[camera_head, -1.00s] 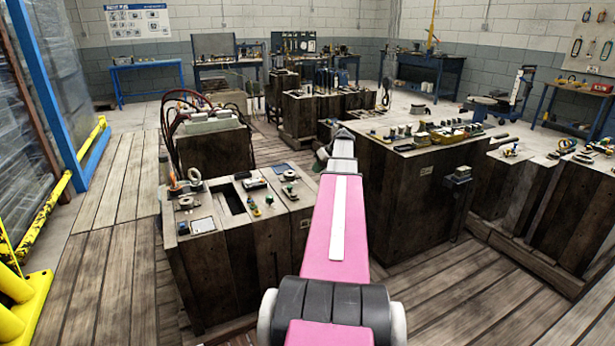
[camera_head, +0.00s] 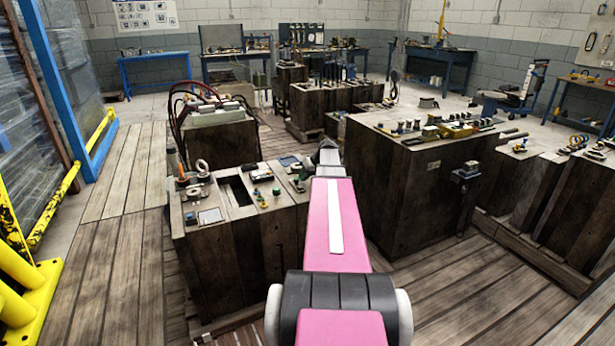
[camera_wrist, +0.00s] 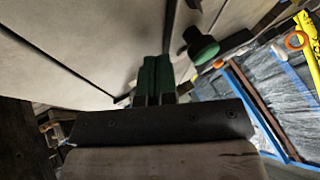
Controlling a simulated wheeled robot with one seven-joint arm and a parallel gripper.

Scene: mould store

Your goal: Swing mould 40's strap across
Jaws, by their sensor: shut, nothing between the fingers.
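My gripper (camera_wrist: 155,80) shows in the wrist view as two green fingers pressed together, shut and empty. It is close to a pale, flat block top (camera_wrist: 95,45) with dark seams. A round green knob (camera_wrist: 203,49) on a dark stem stands just right of the fingers, apart from them. In the head view my pink arm reaches over the right end of the near dark wooden mould block (camera_head: 232,255), and the gripper is hidden at the arm's far end. No number 40 is readable, and I cannot pick out the strap for certain.
The near block has a square opening (camera_head: 236,190) and small fittings on top. A larger wooden block (camera_head: 405,200) stands close on the right. A hose-topped block (camera_head: 218,140) is behind. A yellow guard (camera_head: 30,300) is at left. Plank floor (camera_head: 120,240) is free on the left.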

